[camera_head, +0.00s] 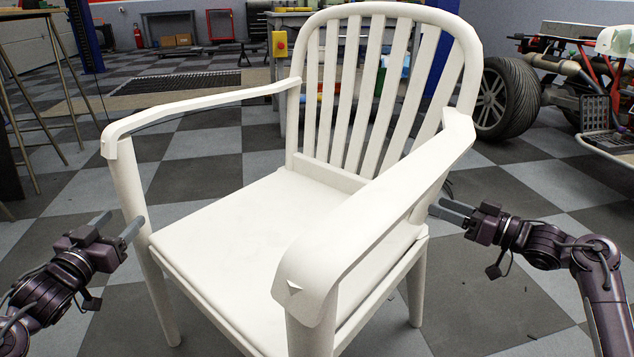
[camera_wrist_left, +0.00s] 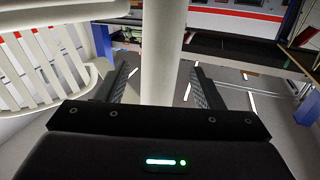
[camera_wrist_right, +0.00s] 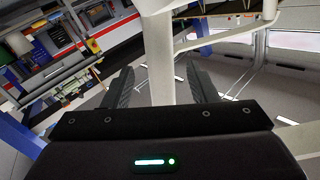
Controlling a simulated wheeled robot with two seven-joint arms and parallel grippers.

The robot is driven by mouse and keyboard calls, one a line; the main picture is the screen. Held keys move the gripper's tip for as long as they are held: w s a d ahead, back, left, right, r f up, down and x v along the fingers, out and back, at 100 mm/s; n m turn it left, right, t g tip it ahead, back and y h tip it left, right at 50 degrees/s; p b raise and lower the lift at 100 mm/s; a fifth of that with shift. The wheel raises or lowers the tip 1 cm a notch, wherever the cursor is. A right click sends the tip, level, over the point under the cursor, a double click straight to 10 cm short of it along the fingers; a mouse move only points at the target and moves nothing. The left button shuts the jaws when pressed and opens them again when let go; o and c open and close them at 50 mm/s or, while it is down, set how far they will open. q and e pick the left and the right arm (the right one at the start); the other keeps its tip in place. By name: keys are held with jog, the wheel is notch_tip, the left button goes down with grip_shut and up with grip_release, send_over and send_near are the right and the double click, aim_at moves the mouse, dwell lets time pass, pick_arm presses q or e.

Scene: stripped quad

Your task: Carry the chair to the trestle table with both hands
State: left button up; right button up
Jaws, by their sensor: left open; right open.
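The white chair (camera_head: 235,215) stands upright on the floor in front of me, with slatted back and two armrests. My left gripper (camera_head: 118,224) is open at its front left post. In the left wrist view, a white post (camera_wrist_left: 163,50) of the chair lies between the open fingers, with gaps on both sides. My right gripper (camera_head: 438,209) is open at the chair's right side. The right wrist view shows another white post (camera_wrist_right: 159,60) between its open fingers. A table with thin splayed legs, probably the trestle table (camera_head: 28,12), is cut off at the upper left.
A vehicle with a large black tyre (camera_head: 505,98) stands at the right. A workbench (camera_head: 290,18) is behind the chair. A blue post (camera_head: 86,38) and a red extinguisher (camera_head: 138,37) are at the back left. Checkered floor (camera_head: 215,140) is clear around the chair.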

aim_at(138, 200)
pick_arm(q)
jog(key=shift+w+d, duration=0.2)
jog(key=shift+w, duration=1.05)
jog(key=shift+w+d, duration=0.2)
jog(key=shift+w, duration=1.05)
jog(key=shift+w+d, duration=0.2)
jog(key=shift+w, duration=1.05)
pick_arm(e)
jog(key=shift+x, duration=3.8)
jog(key=shift+f, duration=0.1)
pick_arm(q)
jog(key=c, duration=1.1)
pick_arm(e)
jog(key=c, duration=1.1)
pick_arm(q)
grip_shut()
pick_arm(e)
grip_shut()
pick_arm(q)
jog(key=shift+r, duration=0.3)
pick_arm(e)
jog(key=shift+r, duration=0.3)
